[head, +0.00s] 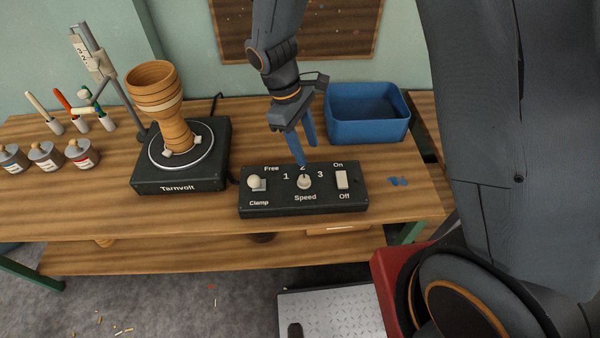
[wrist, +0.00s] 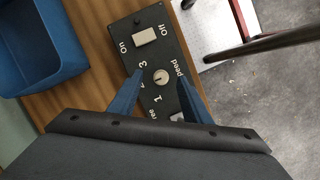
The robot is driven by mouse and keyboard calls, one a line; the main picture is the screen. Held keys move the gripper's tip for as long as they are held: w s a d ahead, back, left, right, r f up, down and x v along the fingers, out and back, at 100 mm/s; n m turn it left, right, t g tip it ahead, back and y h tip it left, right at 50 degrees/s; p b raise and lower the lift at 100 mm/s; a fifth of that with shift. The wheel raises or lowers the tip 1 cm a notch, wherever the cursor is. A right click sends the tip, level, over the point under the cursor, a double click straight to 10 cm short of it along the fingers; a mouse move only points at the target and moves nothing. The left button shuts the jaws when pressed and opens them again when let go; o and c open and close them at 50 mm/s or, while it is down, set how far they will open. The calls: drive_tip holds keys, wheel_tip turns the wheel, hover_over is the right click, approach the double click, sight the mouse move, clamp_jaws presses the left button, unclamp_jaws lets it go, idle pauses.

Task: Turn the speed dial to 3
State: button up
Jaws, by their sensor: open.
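The speed dial (head: 304,181) is a small cream knob in the middle of the dark control box (head: 275,203), with 1, 2 and 3 printed around it. It also shows in the wrist view (wrist: 161,77). Its pointer is too small to read surely; it seems to face near 2. My gripper (head: 306,155) has two blue fingers, pointing down over the box behind the dial, and one fingertip partly covers the 2. In the wrist view the open fingers (wrist: 161,82) lie on either side of the dial with gaps between; I cannot tell their height above it.
The Free/Clamp knob (head: 257,183) is left of the dial and the On/Off switch (head: 341,180) right. A turntable (head: 181,186) bearing a wooden goblet drum (head: 172,100) stands left. A blue bin (head: 367,130) is behind right. Blue scraps (head: 398,181) lie beside the box.

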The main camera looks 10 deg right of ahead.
sight(304, 177)
drive_tip(key=shift+a+f+n+h+p, duration=0.25)
drive_tip(key=shift+f+n, duration=0.3)
drive_tip(key=shift+f, duration=1.35)
drive_tip(key=shift+a+f+n+h+p, duration=0.15)
drive_tip(key=shift+f+n+p, duration=0.3)
drive_tip(key=shift+f, duration=1.5)
drive_tip(key=shift+a+f+n+h+p, duration=0.2)
drive_tip(key=shift+f+n, duration=0.4)
drive_tip(key=shift+f, duration=1.3)
drive_tip(key=shift+c, duration=0.4)
drive_tip(key=c, duration=1)
drive_tip(key=shift+o, duration=0.2)
drive_tip(key=shift+w+m, duration=0.1)
drive_tip(key=shift+m, duration=0.2)
drive_tip(key=m, duration=0.2)
drive_tip(key=m+g, duration=0.1)
drive_tip(key=m+y+b, duration=0.1)
drive_tip(key=m, duration=0.1)
drive_tip(key=shift+w+d+m+g, duration=0.15)
drive_tip(key=shift+w+m+g, duration=0.15)
drive_tip(key=shift+g, duration=0.1)
drive_tip(key=m+y, duration=0.1)
drive_tip(key=m, duration=0.1)
drive_tip(key=m+g+y, duration=0.1)
drive_tip(key=m, duration=0.2)
drive_tip(key=shift+d+m+b, duration=0.2)
drive_tip(key=shift+m+b, duration=0.1)
drive_tip(key=shift+b, duration=0.05)
